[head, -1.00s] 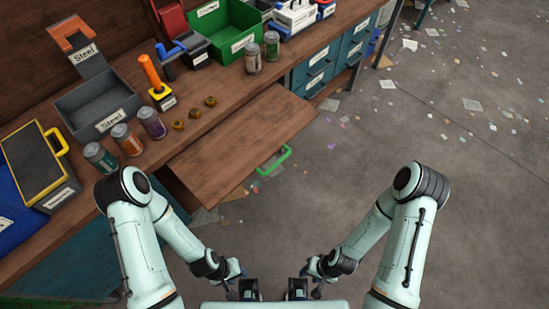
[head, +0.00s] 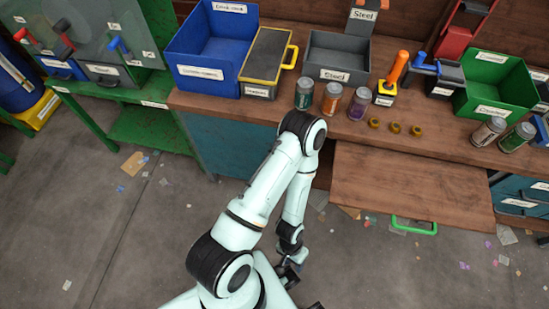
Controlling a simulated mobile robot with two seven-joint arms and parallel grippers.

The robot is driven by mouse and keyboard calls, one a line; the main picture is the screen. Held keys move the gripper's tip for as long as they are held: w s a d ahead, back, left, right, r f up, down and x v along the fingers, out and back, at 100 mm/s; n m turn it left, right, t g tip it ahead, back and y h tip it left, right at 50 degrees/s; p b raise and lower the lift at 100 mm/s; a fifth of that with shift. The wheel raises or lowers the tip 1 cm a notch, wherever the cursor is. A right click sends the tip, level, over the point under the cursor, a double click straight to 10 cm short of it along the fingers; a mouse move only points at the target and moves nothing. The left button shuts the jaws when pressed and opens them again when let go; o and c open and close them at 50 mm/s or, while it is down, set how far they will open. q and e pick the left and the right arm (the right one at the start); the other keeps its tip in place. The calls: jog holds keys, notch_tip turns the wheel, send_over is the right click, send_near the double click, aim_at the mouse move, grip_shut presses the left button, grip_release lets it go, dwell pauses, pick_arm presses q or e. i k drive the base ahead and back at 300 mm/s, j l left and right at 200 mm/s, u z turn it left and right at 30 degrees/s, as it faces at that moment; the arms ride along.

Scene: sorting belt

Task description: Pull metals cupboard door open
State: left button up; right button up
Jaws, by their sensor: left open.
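No door marked as the metals cupboard can be made out. Under the workbench, left of my left arm, is a plain teal panel (head: 232,150); I cannot tell if it is a door. A wooden board (head: 410,190) juts out below the bench top, with a green handle (head: 414,226) at its lower front edge. My left gripper (head: 291,272) is open and empty, low over the floor in front of the bench, apart from the panel and the handle. My right gripper does not show clearly.
The workbench (head: 440,147) carries a blue bin (head: 212,48), a grey Steel bin (head: 336,58), a green bin (head: 495,88) and several cans. A green stand (head: 150,128) is at the left. The floor before the teal panel is clear apart from scraps.

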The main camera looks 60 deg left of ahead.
aim_at(226, 146)
jog(key=u, duration=2.25)
jog(key=i+j+u, duration=0.1)
jog(key=j+u, duration=0.2)
